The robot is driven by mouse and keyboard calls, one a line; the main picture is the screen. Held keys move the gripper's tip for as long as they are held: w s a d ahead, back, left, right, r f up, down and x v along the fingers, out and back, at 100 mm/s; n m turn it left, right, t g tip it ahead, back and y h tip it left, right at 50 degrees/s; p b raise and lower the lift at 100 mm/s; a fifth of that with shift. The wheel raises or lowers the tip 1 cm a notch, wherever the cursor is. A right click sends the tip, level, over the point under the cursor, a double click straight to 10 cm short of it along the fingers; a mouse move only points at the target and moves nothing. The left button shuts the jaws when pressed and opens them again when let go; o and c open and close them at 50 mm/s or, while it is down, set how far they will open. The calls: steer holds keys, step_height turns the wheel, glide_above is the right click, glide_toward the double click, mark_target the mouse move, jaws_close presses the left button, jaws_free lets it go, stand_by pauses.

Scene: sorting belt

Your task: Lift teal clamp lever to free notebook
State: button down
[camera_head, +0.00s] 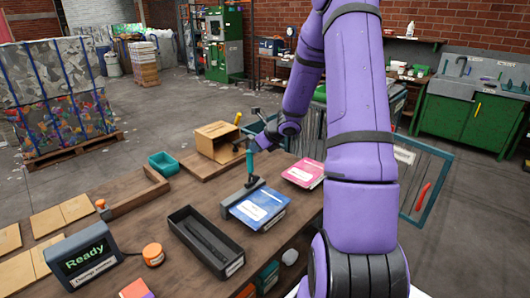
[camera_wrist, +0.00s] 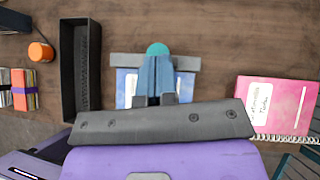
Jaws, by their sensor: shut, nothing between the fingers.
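The teal clamp lever (camera_head: 249,163) stands upright from the grey clamp base (camera_head: 241,191) in the head view. Its round teal top (camera_wrist: 158,48) shows just beyond my fingertips in the wrist view. The clamp lies across the back edge of the blue notebook (camera_head: 259,207), which also shows on both sides of my fingers in the wrist view (camera_wrist: 126,88). My gripper (camera_wrist: 156,62) is shut and empty, close to the lever's top. Whether it touches the lever I cannot tell. My fingers and palm hide the lower lever and much of the notebook.
A pink notebook (camera_head: 303,173) lies to the right of the clamp. A long black tray (camera_head: 206,242) stands to the left. A display reading "Ready" (camera_head: 82,258) and an orange button (camera_head: 153,254) are farther left.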

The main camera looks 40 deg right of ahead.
steer(key=w, duration=0.7)
steer(key=shift+a, duration=0.25)
steer(key=shift+w+a, duration=0.1)
